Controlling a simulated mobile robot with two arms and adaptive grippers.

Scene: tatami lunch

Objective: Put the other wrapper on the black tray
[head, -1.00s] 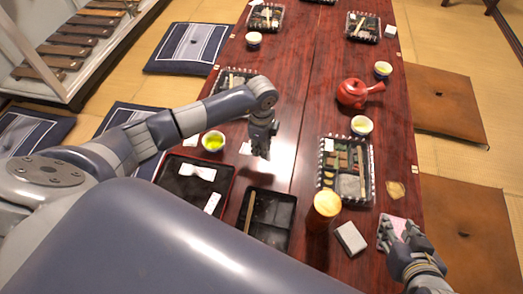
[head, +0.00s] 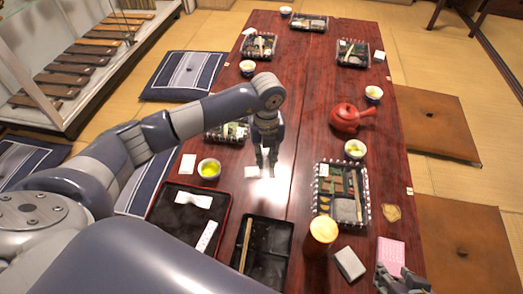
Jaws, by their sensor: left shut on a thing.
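My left gripper (head: 269,168) is over the middle of the table, fingers pointing down and closed. A small white wrapper (head: 252,172) shows at its fingertips; it appears to be held, though the grip itself is hard to see. The black tray (head: 160,217) with a red rim is at the left table edge, left of and nearer than this gripper. A twisted white wrapper (head: 194,200) and a white patterned strip (head: 208,237) lie on it. My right gripper (head: 398,280) is at the lower right beside a pink card (head: 391,253), partly cut off, its opening unclear.
A green tea cup (head: 209,169) stands behind the tray, beside a white paper (head: 188,163). A filled tumbler (head: 322,231), grey box (head: 349,263), lunch box (head: 342,200) and red teapot (head: 346,118) stand to the right.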

